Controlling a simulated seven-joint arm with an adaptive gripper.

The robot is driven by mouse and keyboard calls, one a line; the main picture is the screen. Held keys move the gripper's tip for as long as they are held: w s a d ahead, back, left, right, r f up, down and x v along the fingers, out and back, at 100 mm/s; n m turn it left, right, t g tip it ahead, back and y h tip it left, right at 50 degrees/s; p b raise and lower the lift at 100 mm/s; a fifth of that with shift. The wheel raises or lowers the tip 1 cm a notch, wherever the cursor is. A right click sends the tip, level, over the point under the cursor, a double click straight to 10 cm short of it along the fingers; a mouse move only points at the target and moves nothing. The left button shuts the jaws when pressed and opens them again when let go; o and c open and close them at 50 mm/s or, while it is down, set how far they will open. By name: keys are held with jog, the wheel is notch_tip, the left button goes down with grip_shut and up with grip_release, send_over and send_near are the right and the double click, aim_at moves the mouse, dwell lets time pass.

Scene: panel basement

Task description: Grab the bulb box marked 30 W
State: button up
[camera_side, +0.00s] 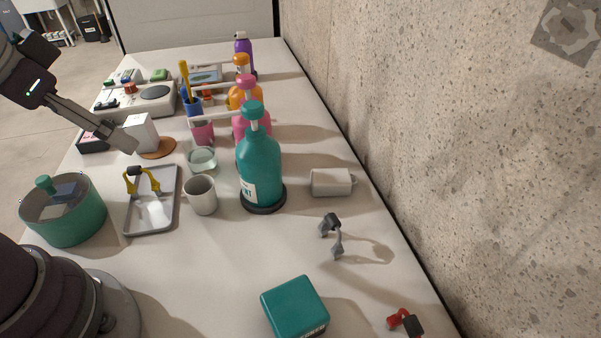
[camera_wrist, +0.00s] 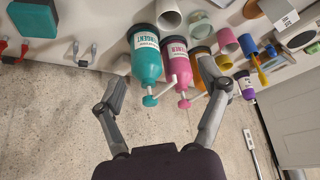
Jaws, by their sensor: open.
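A small white box (camera_side: 140,132) stands on the table near a round brown mat at the left back; my gripper partly overlaps it in the side view. A white box with printing (camera_wrist: 284,15) shows at the top right of the wrist view. I cannot read a 30 W mark in either view. My gripper (camera_side: 128,139) is open and empty. Its spread fingers also show in the wrist view (camera_wrist: 163,80), over the teal bottle (camera_wrist: 147,60) and pink bottle (camera_wrist: 176,62), with the white box well to their right. I cannot tell its exact height.
A grey tray (camera_side: 133,222), a green round container (camera_side: 83,229), a mug (camera_side: 201,195) and a teal pump bottle (camera_side: 260,165) stand nearby. A white device (camera_side: 150,108) is behind the box. The concrete wall (camera_side: 460,120) borders the right side.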

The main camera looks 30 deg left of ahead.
jog(key=n+g+y, duration=0.1)
jog(key=n+y, duration=0.4)
jog(key=n, duration=0.4)
send_over(133, 124)
jog(key=s+d, duration=0.3)
notch_tip(133, 124, down, 10)
jog(key=x, duration=0.5)
jog(key=shift+w+a+f, duration=0.1)
jog(key=shift+w+f, duration=0.1)
jog(key=x, duration=0.3)
jog(key=w+x, duration=0.1)
jog(key=x, duration=0.1)
jog(key=shift+w+a+r, duration=0.1)
jog(key=shift+a, duration=0.1)
jog(key=c, duration=1.2)
